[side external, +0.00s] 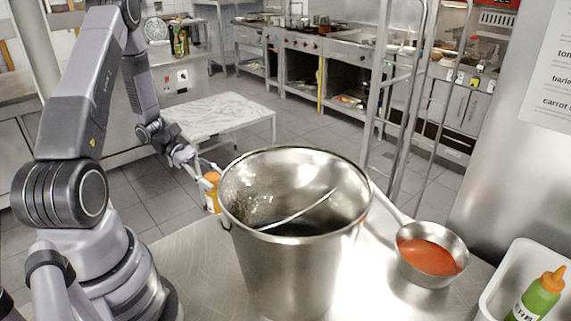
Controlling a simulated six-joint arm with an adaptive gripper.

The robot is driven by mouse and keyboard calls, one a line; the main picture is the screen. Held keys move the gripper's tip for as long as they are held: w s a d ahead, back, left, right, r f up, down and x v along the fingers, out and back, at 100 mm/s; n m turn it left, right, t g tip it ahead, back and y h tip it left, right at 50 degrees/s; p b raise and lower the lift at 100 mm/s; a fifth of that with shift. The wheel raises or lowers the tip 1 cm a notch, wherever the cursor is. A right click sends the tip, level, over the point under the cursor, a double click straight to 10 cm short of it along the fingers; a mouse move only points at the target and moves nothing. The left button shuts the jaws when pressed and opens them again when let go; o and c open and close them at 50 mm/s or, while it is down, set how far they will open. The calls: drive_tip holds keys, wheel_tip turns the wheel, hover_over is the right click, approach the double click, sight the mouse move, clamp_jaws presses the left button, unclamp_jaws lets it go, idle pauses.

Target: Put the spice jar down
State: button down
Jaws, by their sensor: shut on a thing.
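The spice jar (211,190) is small, with an orange body and some white on it. It shows just left of the steel bucket's rim. My gripper (205,175) is shut on the jar, reaching it from the upper left. The jar looks roughly upright. The bucket hides part of the space beside it, and I cannot tell whether the jar's base touches the steel counter (190,262) or hangs above it.
A large steel bucket (290,275) stands in the middle of the counter, close to the jar. To its right are a pan (405,272) of red sauce and a white tray (497,293) with a green, orange-capped bottle (537,298). The counter's front left is bare.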

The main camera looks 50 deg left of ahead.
drive_tip(key=w+d, duration=0.4)
drive_tip(key=w, duration=0.5)
drive_tip(key=w+d, duration=0.5)
drive_tip(key=w, duration=0.3)
drive_tip(key=w+d+r+m+g, duration=0.1)
drive_tip(key=w+d+r, duration=0.1)
drive_tip(key=w+d, duration=0.85)
wheel_tip(320, 180, down, 10)
drive_tip(key=s+d, duration=0.1)
drive_tip(key=d, duration=0.1)
drive_tip(key=shift+s+d+h, duration=0.25)
drive_tip(key=shift+h, duration=0.05)
drive_tip(key=shift+f, duration=0.15)
drive_tip(key=c, duration=0.6)
unclamp_jaws()
drive_tip(key=shift+c, duration=0.2)
